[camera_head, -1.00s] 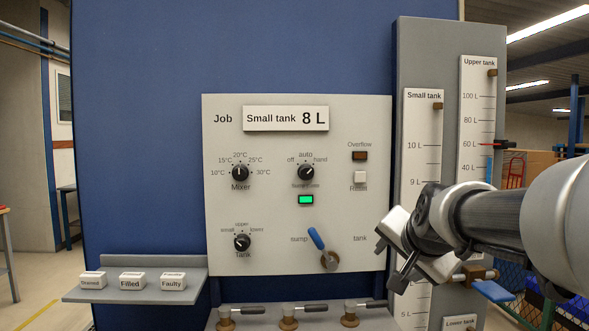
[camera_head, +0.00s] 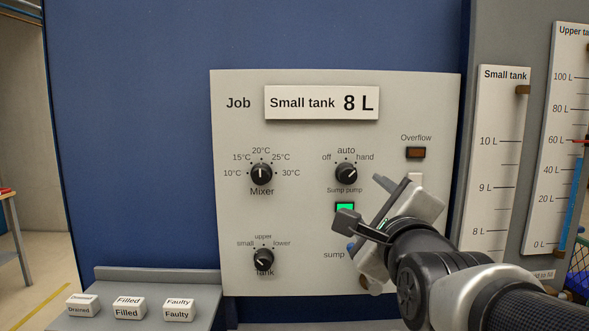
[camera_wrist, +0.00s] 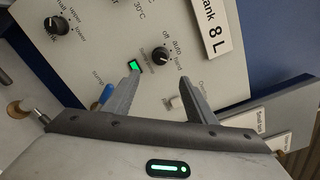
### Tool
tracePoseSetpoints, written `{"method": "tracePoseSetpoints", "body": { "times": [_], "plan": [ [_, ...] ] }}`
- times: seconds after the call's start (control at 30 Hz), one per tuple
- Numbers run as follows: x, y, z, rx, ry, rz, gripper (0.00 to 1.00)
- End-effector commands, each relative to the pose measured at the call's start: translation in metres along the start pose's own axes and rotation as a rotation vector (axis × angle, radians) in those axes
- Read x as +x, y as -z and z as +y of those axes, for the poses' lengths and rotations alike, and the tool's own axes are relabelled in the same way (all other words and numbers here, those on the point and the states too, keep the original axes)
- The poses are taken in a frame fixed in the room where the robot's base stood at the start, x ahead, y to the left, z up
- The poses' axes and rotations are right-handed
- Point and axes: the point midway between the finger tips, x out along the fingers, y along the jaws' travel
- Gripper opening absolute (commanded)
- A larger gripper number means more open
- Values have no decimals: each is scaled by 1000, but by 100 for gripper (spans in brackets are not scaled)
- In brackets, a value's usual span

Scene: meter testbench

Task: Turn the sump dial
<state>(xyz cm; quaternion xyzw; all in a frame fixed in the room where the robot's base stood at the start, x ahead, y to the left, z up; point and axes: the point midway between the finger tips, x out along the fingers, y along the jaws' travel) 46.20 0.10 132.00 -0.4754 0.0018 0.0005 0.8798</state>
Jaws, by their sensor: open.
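The sump pump dial (camera_head: 346,174) is a round black knob on the grey panel (camera_head: 235,215), marked off, auto and hand. Its white mark points to the upper right, toward hand. In the wrist view the dial (camera_wrist: 160,55) shows between and just beyond the fingertips. My gripper (camera_head: 366,203) is open and empty, just below and right of the dial in the head view; both fingers (camera_wrist: 158,66) show in the wrist view. I see no contact with the dial. The green lamp (camera_head: 344,208) under the dial is lit and partly covered by my gripper.
The Mixer dial (camera_head: 261,174) and tank dial (camera_head: 263,260) lie to the left. A blue lever handle (camera_wrist: 106,94) is close beside one finger. The white button (camera_wrist: 175,102) lies near the other finger. A shelf (camera_head: 200,305) with small labelled blocks is lower left.

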Motion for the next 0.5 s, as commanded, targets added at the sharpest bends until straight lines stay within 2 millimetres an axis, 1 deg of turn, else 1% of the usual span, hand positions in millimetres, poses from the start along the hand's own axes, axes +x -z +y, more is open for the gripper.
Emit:
{"method": "tracePoseSetpoints", "body": {
  "times": [0.07,0.17,0.27,0.5],
  "plan": [
    [4,-1,0,10,3,-4,51],
    [16,0,0,11,1,-1,51],
    [34,1,1,10,0,1,51],
    [87,1,1,10,0,1,51]
  ]
}}
